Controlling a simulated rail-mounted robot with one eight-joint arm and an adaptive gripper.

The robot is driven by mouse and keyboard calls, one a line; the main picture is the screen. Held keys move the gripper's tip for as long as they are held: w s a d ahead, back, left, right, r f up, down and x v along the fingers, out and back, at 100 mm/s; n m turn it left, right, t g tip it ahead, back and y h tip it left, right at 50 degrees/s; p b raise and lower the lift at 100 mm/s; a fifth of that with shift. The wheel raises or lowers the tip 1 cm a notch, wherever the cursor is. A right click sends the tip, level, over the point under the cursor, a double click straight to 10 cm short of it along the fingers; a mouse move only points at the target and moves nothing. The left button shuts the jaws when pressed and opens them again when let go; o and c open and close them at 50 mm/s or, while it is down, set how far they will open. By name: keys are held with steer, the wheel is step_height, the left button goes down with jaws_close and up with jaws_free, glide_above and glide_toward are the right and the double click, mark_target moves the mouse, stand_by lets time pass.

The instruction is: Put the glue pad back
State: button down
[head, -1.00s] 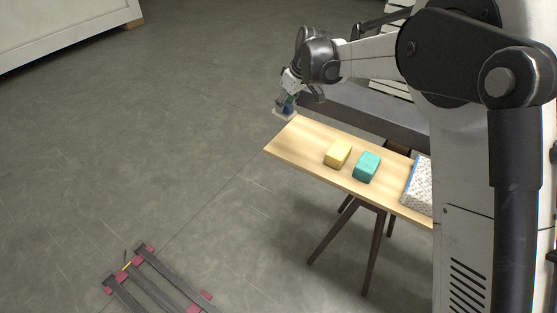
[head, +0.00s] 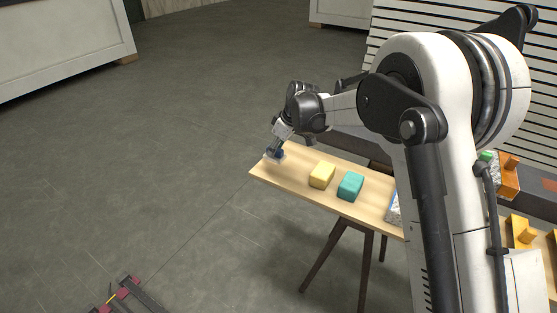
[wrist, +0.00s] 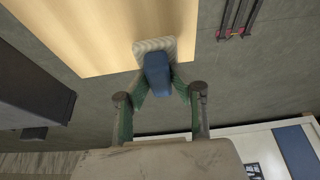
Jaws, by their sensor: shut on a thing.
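The glue pad has a blue handle and a pale, ridged base. It shows in the wrist view (wrist: 157,72) and at the left end of the wooden table in the head view (head: 270,157). My gripper (wrist: 160,84) is shut on the blue handle, with a finger on each side; it also shows in the head view (head: 279,148). In the wrist view the pad's base overlaps the table's edge, partly over the wood and partly over the floor. I cannot tell whether the base touches the tabletop.
The wooden table (head: 295,168) carries a yellow block (head: 321,175), a teal block (head: 350,186) and a speckled blue-edged item (head: 393,208), partly hidden by my arm. Orange pieces (head: 522,232) lie at the right. A dark rack with red parts (head: 125,289) is on the floor, lower left.

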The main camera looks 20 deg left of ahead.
mark_target(279, 159)
steer(key=shift+w+d+f, duration=0.4)
steer(key=shift+w, duration=0.15)
steer(key=shift+f, duration=2)
steer(key=shift+f+b, duration=0.15)
steer(key=shift+b, duration=0.2)
steer(key=c, duration=1.5)
jaws_free()
steer(key=shift+p+v, duration=0.6)
steer(key=shift+v, duration=5.55)
